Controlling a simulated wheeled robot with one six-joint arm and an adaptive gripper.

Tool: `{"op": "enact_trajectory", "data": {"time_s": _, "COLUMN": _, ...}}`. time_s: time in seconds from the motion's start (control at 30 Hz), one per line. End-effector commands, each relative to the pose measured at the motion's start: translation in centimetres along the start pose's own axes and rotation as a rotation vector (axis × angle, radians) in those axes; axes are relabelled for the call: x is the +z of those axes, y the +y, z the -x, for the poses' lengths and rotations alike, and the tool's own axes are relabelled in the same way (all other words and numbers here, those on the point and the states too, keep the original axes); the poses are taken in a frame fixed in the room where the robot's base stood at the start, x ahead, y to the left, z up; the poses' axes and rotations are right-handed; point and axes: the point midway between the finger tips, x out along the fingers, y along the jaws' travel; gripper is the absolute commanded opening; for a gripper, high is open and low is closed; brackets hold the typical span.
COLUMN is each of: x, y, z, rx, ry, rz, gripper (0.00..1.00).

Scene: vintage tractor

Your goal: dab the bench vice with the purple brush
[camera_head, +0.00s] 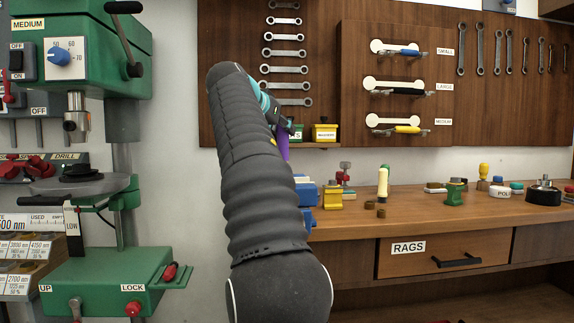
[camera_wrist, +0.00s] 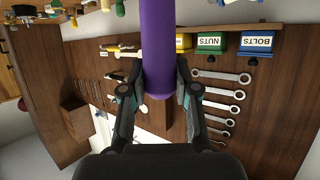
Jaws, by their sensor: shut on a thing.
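My gripper (camera_head: 285,124) is shut on the purple brush (camera_wrist: 158,45). In the wrist view my gripper (camera_wrist: 160,82) has one finger on each side of the thick purple handle. The brush's far end runs out of the top of that view, so its tip is hidden there. In the head view, a short purple piece of the brush (camera_head: 282,147) shows below my gripper, beside my dark arm. A blue body that looks like the bench vice (camera_head: 306,194) stands at the bench's left end, partly hidden by my arm. The brush appears above it; I cannot tell whether they touch.
Wrenches hang on the wall panel behind. A green drill press (camera_head: 95,280) stands left. Bare bench top lies along the front edge.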

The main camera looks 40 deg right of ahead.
Motion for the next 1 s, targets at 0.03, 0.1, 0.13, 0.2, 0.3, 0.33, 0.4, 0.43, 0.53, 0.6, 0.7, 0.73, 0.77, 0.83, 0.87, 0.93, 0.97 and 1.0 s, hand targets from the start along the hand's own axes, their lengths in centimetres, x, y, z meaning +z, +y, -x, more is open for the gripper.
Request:
{"op": "enact_trajectory", "data": {"time_s": 0.03, "x": 0.0, "y": 0.0, "z": 0.0, "rx": 0.000, "ry": 0.001, "rz": 0.000, "gripper": 0.00}}
{"op": "enact_trajectory", "data": {"time_s": 0.1, "x": 0.0, "y": 0.0, "z": 0.0, "rx": 0.000, "ry": 0.001, "rz": 0.000, "gripper": 0.00}}
{"op": "enact_trajectory", "data": {"time_s": 0.13, "x": 0.0, "y": 0.0, "z": 0.0, "rx": 0.000, "ry": 0.001, "rz": -0.001, "gripper": 0.00}}
{"op": "enact_trajectory", "data": {"time_s": 0.2, "x": 0.0, "y": 0.0, "z": 0.0, "rx": 0.000, "ry": 0.001, "rz": -0.001, "gripper": 0.00}}
{"op": "enact_trajectory", "data": {"time_s": 0.3, "x": 0.0, "y": 0.0, "z": 0.0, "rx": 0.000, "ry": 0.001, "rz": -0.001, "gripper": 0.00}}
{"op": "enact_trajectory", "data": {"time_s": 0.33, "x": 0.0, "y": 0.0, "z": 0.0, "rx": 0.000, "ry": 0.001, "rz": -0.001, "gripper": 0.00}}
{"op": "enact_trajectory", "data": {"time_s": 0.4, "x": 0.0, "y": 0.0, "z": 0.0, "rx": 0.000, "ry": 0.001, "rz": -0.001, "gripper": 0.00}}
{"op": "enact_trajectory", "data": {"time_s": 0.43, "x": 0.0, "y": 0.0, "z": 0.0, "rx": 0.000, "ry": 0.001, "rz": -0.001, "gripper": 0.00}}
{"op": "enact_trajectory", "data": {"time_s": 0.53, "x": 0.0, "y": 0.1, "z": 0.0, "rx": 0.000, "ry": 0.000, "rz": -0.001, "gripper": 0.00}}
{"op": "enact_trajectory", "data": {"time_s": 0.6, "x": 0.1, "y": 0.1, "z": -0.1, "rx": 0.001, "ry": 0.000, "rz": -0.001, "gripper": 0.00}}
{"op": "enact_trajectory", "data": {"time_s": 0.7, "x": 0.5, "y": 0.2, "z": -0.3, "rx": 0.001, "ry": 0.000, "rz": 0.000, "gripper": 0.00}}
{"op": "enact_trajectory", "data": {"time_s": 0.73, "x": 0.6, "y": 0.2, "z": -0.4, "rx": 0.001, "ry": 0.000, "rz": 0.000, "gripper": 0.00}}
{"op": "enact_trajectory", "data": {"time_s": 0.77, "x": 0.8, "y": 0.3, "z": -0.5, "rx": 0.001, "ry": 0.000, "rz": 0.000, "gripper": 0.00}}
{"op": "enact_trajectory", "data": {"time_s": 0.83, "x": 1.2, "y": 0.4, "z": -0.8, "rx": 0.001, "ry": 0.000, "rz": 0.000, "gripper": 0.00}}
{"op": "enact_trajectory", "data": {"time_s": 0.87, "x": 1.4, "y": 0.5, "z": -0.9, "rx": 0.002, "ry": 0.000, "rz": 0.000, "gripper": 0.00}}
{"op": "enact_trajectory", "data": {"time_s": 0.93, "x": 1.9, "y": 0.7, "z": -1.3, "rx": 0.002, "ry": -0.001, "rz": 0.000, "gripper": 0.00}}
{"op": "enact_trajectory", "data": {"time_s": 0.97, "x": 2.1, "y": 0.8, "z": -1.5, "rx": 0.002, "ry": -0.001, "rz": 0.000, "gripper": 0.00}}
{"op": "enact_trajectory", "data": {"time_s": 1.0, "x": 2.5, "y": 0.9, "z": -1.7, "rx": 0.002, "ry": -0.002, "rz": 0.000, "gripper": 0.00}}
